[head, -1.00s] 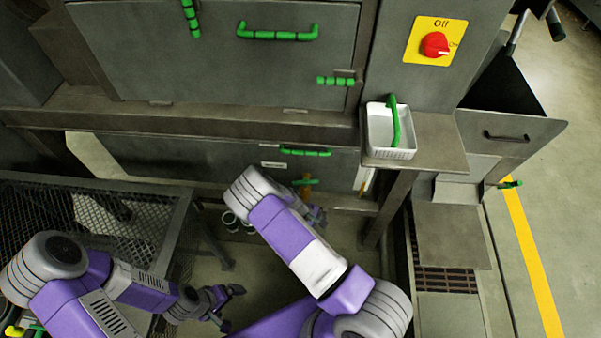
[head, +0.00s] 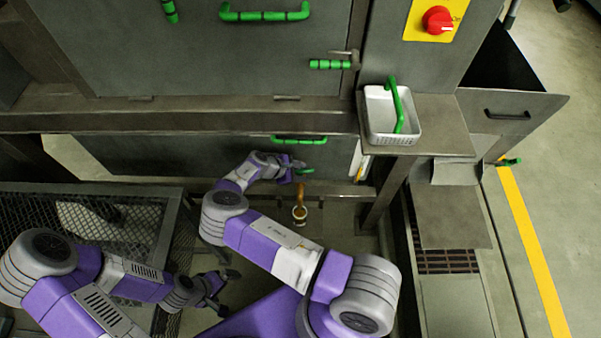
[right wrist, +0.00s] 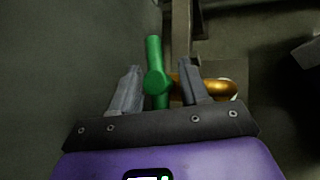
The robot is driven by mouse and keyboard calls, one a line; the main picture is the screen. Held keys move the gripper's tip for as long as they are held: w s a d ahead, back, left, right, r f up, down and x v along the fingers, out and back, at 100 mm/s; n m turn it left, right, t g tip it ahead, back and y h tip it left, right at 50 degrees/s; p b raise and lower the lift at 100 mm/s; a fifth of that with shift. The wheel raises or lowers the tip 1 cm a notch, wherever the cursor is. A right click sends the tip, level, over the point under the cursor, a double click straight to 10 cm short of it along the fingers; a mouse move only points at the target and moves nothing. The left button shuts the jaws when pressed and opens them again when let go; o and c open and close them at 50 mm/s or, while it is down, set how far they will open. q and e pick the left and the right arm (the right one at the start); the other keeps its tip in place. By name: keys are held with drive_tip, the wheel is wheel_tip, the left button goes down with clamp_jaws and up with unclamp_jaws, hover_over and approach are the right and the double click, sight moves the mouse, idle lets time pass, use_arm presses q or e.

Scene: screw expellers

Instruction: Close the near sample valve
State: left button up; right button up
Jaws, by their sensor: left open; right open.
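The sample valve has a green handle (head: 305,171) above a curved brass spout (head: 302,195), low on the machine front. In the right wrist view the green handle (right wrist: 154,78) stands between the two fingers, with the brass spout (right wrist: 215,88) to the right, partly behind the right finger. My right gripper (head: 297,165) is open around the handle, in front of the panel; I cannot tell whether a finger touches it. My left gripper (head: 220,293) is open and empty, low beside the mesh table.
A small cup (head: 300,214) stands below the spout. A white basket (head: 392,132) with a green handle sits on a ledge to the right. A mesh table (head: 130,215) stands left. A red switch (head: 437,20) is at upper right. Green door handles (head: 264,15) line the machine.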

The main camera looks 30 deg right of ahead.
clamp_jaws()
drive_tip(key=shift+f+m+g+b, duration=0.2)
drive_tip(key=shift+m+g+b, duration=0.25)
drive_tip(key=shift+b, duration=0.2)
drive_tip(key=shift+r+m+g+b, duration=0.1)
drive_tip(key=shift+m+g+b, duration=0.4)
drive_tip(key=shift+m, duration=0.15)
unclamp_jaws()
drive_tip(key=shift+r, duration=0.1)
drive_tip(key=p+v, duration=0.2)
drive_tip(key=v, duration=0.5)
drive_tip(key=shift+r, duration=0.3)
